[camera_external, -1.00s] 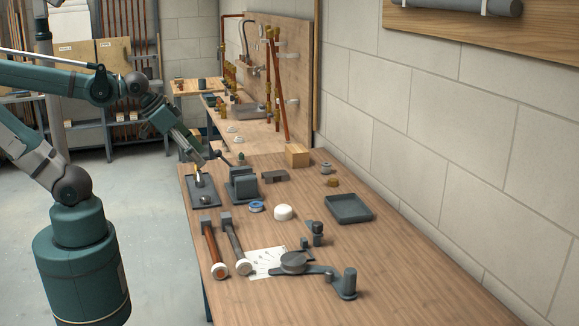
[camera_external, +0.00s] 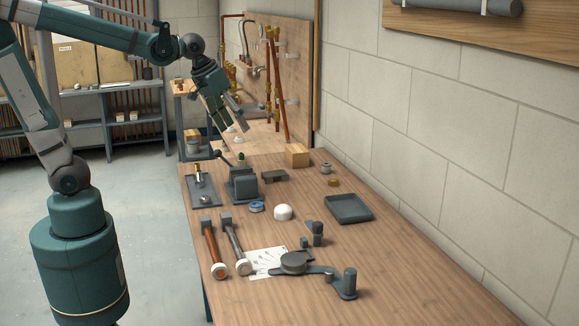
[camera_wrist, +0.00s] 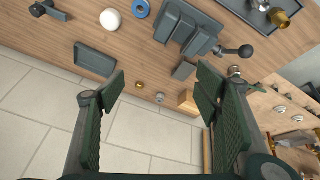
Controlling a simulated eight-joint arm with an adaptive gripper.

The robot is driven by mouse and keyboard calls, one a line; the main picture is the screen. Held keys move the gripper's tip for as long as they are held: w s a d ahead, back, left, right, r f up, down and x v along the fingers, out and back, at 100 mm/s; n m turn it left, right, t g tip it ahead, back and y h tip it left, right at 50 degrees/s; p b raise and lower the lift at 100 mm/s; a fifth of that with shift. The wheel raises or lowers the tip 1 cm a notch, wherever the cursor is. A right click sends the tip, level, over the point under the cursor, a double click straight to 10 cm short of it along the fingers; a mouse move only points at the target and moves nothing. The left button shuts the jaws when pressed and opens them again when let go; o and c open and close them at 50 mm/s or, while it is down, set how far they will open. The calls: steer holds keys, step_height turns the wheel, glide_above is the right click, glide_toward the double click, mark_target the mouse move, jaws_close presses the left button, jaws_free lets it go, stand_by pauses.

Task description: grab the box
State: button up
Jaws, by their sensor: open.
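The box is most likely the small light wooden block (camera_external: 297,155), which stands on the bench at its far right, close to the wall. It also shows in the wrist view (camera_wrist: 187,101), right of centre and partly beside my right finger. My gripper (camera_external: 232,118) is raised above the far end of the bench, to the left of the block and apart from it. In the wrist view my gripper (camera_wrist: 161,88) has its two green-padded fingers wide apart, with nothing held between them.
A dark vise (camera_external: 243,185) and a grey plate with fittings (camera_external: 203,188) stand on the bench left of the block. A grey tray (camera_external: 349,208), a white cap (camera_external: 283,212) and small rings lie nearer. Upright copper pipes (camera_external: 279,85) rise behind the block.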

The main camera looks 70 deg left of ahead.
steer(key=w+a+n+g+p, duration=0.1)
steer(key=w+a+n, duration=0.15)
steer(key=w, duration=0.35)
steer(key=w+a+n+p, duration=0.1)
steer(key=w+a+p, duration=0.1)
steer(key=w+a, duration=0.25)
steer(key=n+g+p, duration=0.4)
steer(key=n+p, duration=0.2)
steer(key=n, duration=0.3)
glide_above(297, 148)
steer(key=shift+h, duration=0.3)
steer(key=f, duration=1.6)
steer(key=shift+s+d+f, duration=0.15)
steer(key=shift+d, duration=0.25)
steer(key=shift+a+f, duration=0.3)
steer(key=shift+f, duration=0.2)
steer(key=shift+f, duration=1.25)
steer(key=shift+f, duration=0.1)
